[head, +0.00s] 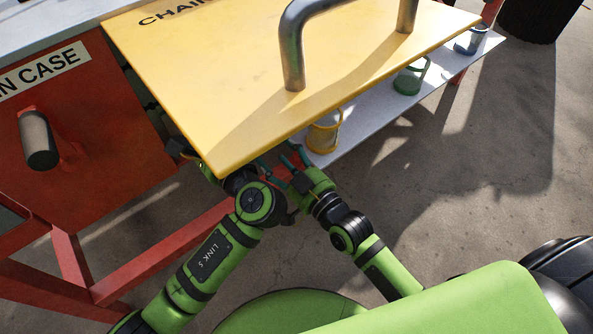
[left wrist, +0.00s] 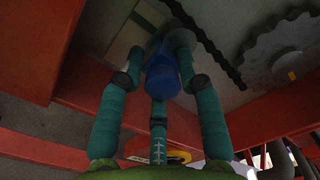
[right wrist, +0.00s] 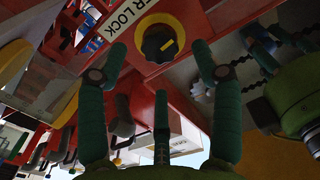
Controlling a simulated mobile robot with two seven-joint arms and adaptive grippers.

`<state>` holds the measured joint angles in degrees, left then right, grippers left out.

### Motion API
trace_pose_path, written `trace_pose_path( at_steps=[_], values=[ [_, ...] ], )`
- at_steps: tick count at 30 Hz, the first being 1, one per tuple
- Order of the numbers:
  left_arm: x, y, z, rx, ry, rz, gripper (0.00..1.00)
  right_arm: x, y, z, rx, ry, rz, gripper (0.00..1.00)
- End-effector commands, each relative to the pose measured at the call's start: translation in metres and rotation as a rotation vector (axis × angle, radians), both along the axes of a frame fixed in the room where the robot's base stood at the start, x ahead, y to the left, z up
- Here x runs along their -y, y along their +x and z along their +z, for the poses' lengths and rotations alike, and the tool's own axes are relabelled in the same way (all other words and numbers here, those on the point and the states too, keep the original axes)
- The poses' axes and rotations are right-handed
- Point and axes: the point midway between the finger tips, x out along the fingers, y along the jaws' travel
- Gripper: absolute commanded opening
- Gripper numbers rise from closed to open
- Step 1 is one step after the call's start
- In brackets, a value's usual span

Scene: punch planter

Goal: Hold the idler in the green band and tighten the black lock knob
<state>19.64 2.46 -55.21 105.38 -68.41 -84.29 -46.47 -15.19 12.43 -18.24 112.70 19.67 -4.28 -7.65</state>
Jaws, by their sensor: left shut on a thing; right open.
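In the left wrist view my left gripper (left wrist: 160,50) is shut on a blue grip (left wrist: 162,76), seemingly the idler's, in front of a metal plate. A pale green patch (left wrist: 143,18) shows just beyond it; I cannot tell where the idler sits relative to the green band. In the head view my right gripper (head: 284,162) shows at the yellow cover's edge.
The yellow cover (head: 215,90) with a grey handle overhangs the work area and hides it from above. A chain (left wrist: 208,38) and toothed sprocket (left wrist: 285,60) lie close to my left gripper. A white shelf (head: 352,138) with small cups stands right. Red frame bars (head: 165,248) run below.

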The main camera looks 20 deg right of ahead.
Motion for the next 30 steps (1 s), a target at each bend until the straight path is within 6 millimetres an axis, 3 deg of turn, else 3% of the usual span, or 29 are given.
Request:
trace_pose_path(
  at_steps=[3,10,15,26,30],
  values=[
    [0.000,0.000,0.001,0.002,-0.001,0.001,0.00,0.011,-0.027,-0.001,-0.005,-0.002,0.001,0.66],
    [0.000,0.000,0.001,0.002,-0.001,0.001,0.00,0.025,-0.060,0.000,-0.002,-0.001,0.001,0.66],
    [0.000,0.000,0.001,0.002,-0.001,0.001,0.00,0.028,-0.070,0.000,-0.001,0.002,0.001,0.66],
    [0.000,0.000,0.001,0.002,-0.001,0.001,0.00,0.029,-0.072,0.000,0.000,0.001,0.001,0.66],
    [0.000,0.000,0.001,0.001,-0.002,0.002,0.00,0.034,-0.083,-0.001,-0.004,-0.001,0.001,0.66]
  ],
)
